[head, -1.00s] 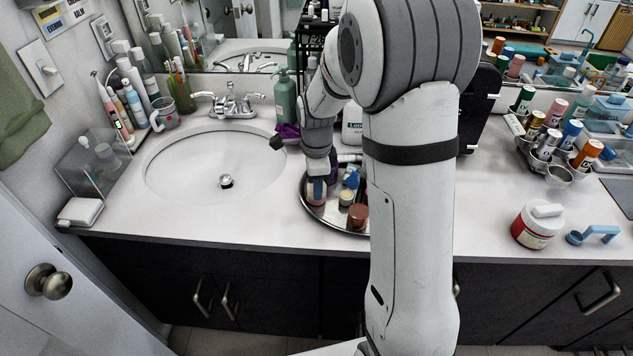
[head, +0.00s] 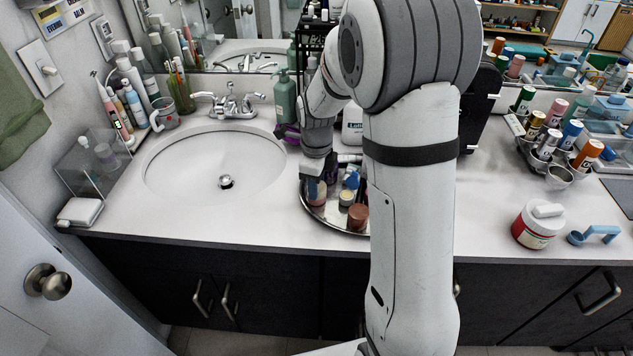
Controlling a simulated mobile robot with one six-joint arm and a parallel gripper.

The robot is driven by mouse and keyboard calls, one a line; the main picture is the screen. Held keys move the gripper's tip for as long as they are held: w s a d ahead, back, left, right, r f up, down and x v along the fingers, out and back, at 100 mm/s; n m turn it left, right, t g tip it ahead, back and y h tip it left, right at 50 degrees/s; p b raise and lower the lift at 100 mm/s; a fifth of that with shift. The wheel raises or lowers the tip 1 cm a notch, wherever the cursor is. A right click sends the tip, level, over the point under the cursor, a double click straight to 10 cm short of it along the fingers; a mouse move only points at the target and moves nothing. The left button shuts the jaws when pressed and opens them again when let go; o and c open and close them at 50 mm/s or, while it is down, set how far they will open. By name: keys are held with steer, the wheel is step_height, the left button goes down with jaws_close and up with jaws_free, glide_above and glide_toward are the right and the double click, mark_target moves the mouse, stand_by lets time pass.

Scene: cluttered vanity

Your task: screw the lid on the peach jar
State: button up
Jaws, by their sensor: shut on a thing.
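A peach-coloured jar (head: 317,198) stands near the left side of a round metal tray (head: 338,226) on the counter. My gripper (head: 314,183) points down right at the top of this jar, its fingers shut on what appears to be the lid. The lid itself is mostly hidden by the fingers, so I cannot tell how it sits on the jar.
A brown-red jar (head: 357,217), a small cream jar (head: 346,198) and a blue item (head: 352,180) share the tray, close to my gripper. The sink (head: 215,165) lies to the left. A green pump bottle (head: 285,103) stands behind. My arm hides the tray's right part.

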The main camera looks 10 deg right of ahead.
stand_by(0.5)
steer(key=m, duration=0.4)
steer(key=shift+m, duration=0.3)
steer(key=m, duration=0.4)
stand_by(0.3)
steer(key=o, duration=1.7)
steer(key=shift+c, duration=0.2)
